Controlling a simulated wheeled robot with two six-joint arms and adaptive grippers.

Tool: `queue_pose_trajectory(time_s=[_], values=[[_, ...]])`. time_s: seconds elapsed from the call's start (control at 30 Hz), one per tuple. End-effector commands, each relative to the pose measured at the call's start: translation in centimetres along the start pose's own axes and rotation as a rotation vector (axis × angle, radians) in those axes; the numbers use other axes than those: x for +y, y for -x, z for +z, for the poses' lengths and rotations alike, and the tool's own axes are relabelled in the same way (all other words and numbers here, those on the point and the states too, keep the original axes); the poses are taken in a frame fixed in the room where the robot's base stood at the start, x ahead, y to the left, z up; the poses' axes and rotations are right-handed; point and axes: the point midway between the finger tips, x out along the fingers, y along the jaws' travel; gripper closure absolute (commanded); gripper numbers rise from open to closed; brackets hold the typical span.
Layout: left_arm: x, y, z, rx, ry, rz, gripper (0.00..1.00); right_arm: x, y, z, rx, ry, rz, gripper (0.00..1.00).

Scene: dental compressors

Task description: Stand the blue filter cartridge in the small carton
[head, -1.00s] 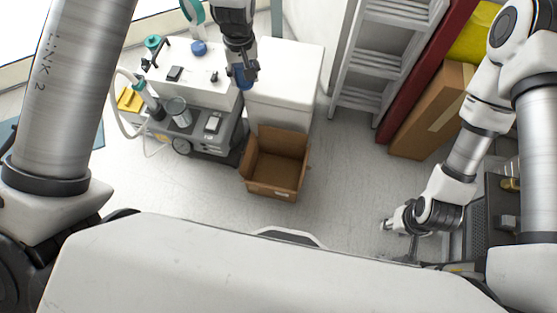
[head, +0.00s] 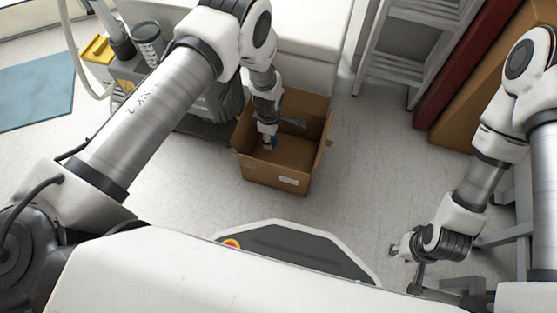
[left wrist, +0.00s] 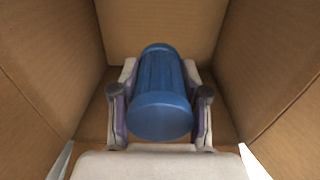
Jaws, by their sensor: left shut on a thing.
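The small carton (head: 262,174) is an open brown cardboard box on the floor, near the middle of the head view. My left gripper (head: 268,139) reaches down inside it. It is shut on the blue filter cartridge (head: 273,143), a ribbed cylinder with a smooth end cap. In the left wrist view, the cartridge (left wrist: 160,95) sits between the two fingers (left wrist: 160,108), with carton walls on the sides and beyond. I cannot tell whether its lower end touches the carton's bottom. My right gripper (head: 403,266) is apart from the carton, at lower right, with its fingers spread and empty.
A white cabinet (head: 318,35) stands behind the carton. A grey wheeled machine (head: 190,105) is close on its left. A ladder (head: 410,40) and a dark red panel (head: 462,60) stand at the upper right. Floor right of the carton is clear.

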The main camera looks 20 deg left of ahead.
Motion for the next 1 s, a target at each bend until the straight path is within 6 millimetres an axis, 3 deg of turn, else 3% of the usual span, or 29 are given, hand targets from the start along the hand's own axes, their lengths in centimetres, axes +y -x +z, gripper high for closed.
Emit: queue_pose_trajectory(time_s=[0.03,0.4,0.5,0.8,0.83,0.9,1.0], values=[[-0.1,-1.7,0.0,0.0,-0.001,-0.002,0.96,0.0,-1.1,0.0,0.0,0.0,0.0,0.6],[-0.1,-8.3,0.0,0.0,-0.003,-0.001,0.96,0.1,-4.7,-0.1,0.003,-0.006,0.001,0.6],[0.0,-8.4,0.0,0.0,-0.002,0.0,1.0,0.1,-4.6,-0.1,0.004,-0.007,0.001,0.6],[0.0,-8.8,0.0,0.0,-0.003,-0.001,1.0,0.1,-5.0,-0.2,0.004,-0.007,0.001,0.6],[0.0,-8.6,0.0,0.0,-0.003,-0.001,0.48,0.1,-4.8,-0.2,0.004,-0.008,0.001,0.6],[-0.1,-8.6,0.0,0.0,-0.003,-0.001,0.3,0.1,-4.8,-0.2,0.004,-0.007,0.001,0.6],[-0.1,-8.6,0.0,0.0,-0.003,-0.001,0.3,0.1,-4.8,-0.1,0.004,-0.008,0.001,0.6]])
